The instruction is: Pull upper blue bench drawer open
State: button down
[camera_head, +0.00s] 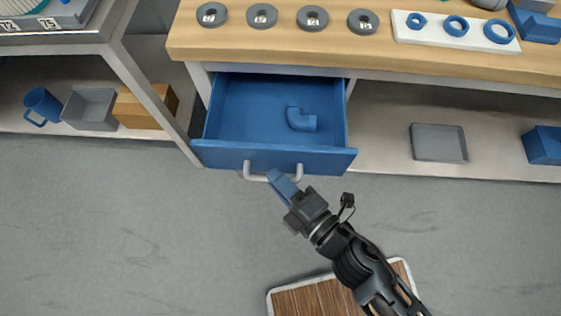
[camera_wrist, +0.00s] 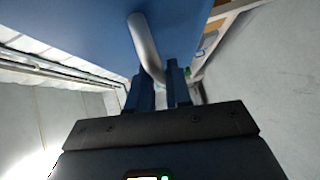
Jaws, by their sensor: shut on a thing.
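The upper blue bench drawer (camera_head: 270,158) is pulled out from under the wooden bench top. A blue pipe elbow (camera_head: 301,119) lies inside it. The drawer's pale grey bar handle (camera_head: 252,176) is on its front. In the wrist view the handle (camera_wrist: 145,45) runs down to the fingers of my gripper (camera_wrist: 163,82), below the blue drawer front (camera_wrist: 90,30). The exact contact is partly hidden by the fingers.
The bench top (camera_head: 300,52) holds several grey rings and a white board (camera_head: 455,31) with blue rings. A grey tray (camera_head: 438,143) lies on the shelf at right. A left shelf holds a blue mug (camera_head: 42,104), grey bin (camera_head: 90,109) and box (camera_head: 146,106).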

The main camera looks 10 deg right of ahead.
jog(key=s+a+b, duration=0.2)
jog(key=s, duration=0.5)
jog(key=c, duration=1.1)
grip_release()
jog(key=shift+b+v, duration=0.55)
jog(key=shift+v, duration=3.3)
